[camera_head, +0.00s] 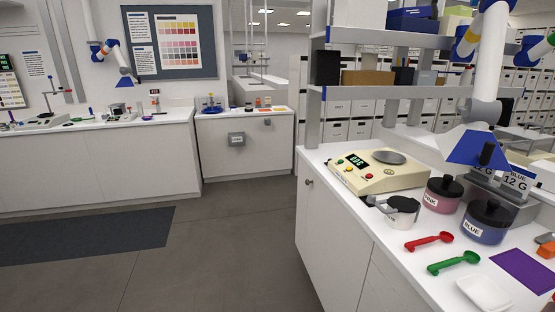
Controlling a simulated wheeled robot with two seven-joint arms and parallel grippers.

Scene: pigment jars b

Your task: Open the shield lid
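No part labelled as a shield lid can be picked out for certain. A cream balance (374,172) with a small green-lit display stands on the right bench, and its round grey pan (389,157) shows bare on top. I cannot tell whether this top is hinged. Neither of my grippers is in view.
A pink jar (441,198) and a blue jar (486,223), both black-capped, stand right of the container. A red scoop (428,241), green scoop (453,262), white dish (485,292) and purple mat (524,270) lie nearer. A blue hood (470,147) hangs above. The floor (225,235) is clear.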

